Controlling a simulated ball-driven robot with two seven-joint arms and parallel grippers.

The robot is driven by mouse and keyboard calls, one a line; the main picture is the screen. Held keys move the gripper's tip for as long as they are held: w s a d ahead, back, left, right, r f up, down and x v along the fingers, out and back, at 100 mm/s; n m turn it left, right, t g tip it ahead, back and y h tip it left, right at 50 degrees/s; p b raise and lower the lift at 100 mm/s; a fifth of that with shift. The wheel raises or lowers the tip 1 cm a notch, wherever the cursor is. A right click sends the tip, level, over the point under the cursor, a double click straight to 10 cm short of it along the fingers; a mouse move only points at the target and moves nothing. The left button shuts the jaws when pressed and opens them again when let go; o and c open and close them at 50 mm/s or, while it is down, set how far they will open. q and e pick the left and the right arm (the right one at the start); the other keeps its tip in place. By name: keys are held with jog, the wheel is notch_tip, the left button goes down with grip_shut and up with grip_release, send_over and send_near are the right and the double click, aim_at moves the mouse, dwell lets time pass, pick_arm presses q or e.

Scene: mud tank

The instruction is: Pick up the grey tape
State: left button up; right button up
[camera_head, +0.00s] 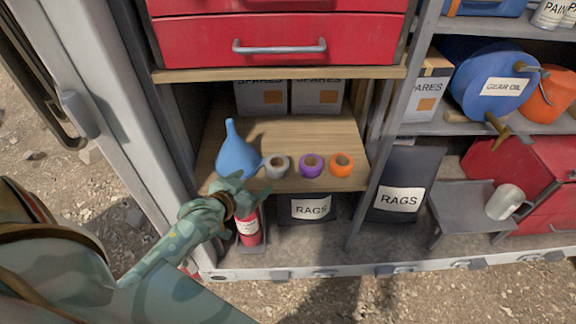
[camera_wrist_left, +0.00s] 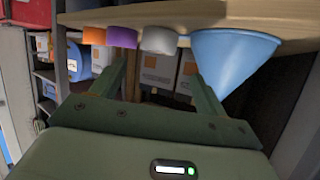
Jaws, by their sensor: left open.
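The grey tape (camera_head: 276,166) is a roll on the wooden shelf (camera_head: 225,147), near its front edge, between the blue funnel (camera_head: 238,155) and the purple tape (camera_head: 311,165). My left gripper (camera_head: 250,180) is open and empty, just in front of the shelf edge, close to the funnel and the grey tape. In the left wrist view, which is turned over, the grey tape (camera_wrist_left: 159,40) shows between the open fingers, beyond their tips. The funnel (camera_wrist_left: 232,62) is close beside one finger. My right gripper is not in view.
An orange tape (camera_head: 342,164) lies beside the purple one. Boxes marked SPARES (camera_head: 262,97) stand behind. Red drawers (camera_head: 280,42) hang above the shelf. Below are a red extinguisher-like cylinder (camera_head: 249,228) and a RAGS bin (camera_head: 311,209). A post bounds the shelf on the right.

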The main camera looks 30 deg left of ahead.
aim_at(276, 166)
pick_arm(q)
jog(key=b+x, duration=0.1)
jog(key=x, duration=0.6)
jog(key=shift+w+f, duration=0.2)
jog(key=shift+f, duration=0.05)
jog(key=shift+w+f+b, duration=0.2)
jog(key=shift+w+b, duration=0.2)
jog(key=shift+w, duration=0.15)
jog(key=b+x, duration=0.1)
jog(key=x, duration=0.3)
jog(key=shift+w+d+f, duration=0.1)
jog(key=shift+w+f, duration=0.05)
jog(key=shift+w, duration=0.1)
jog(key=c, duration=0.8)
jog(key=shift+o, duration=0.2)
jog(key=shift+r, duration=0.2)
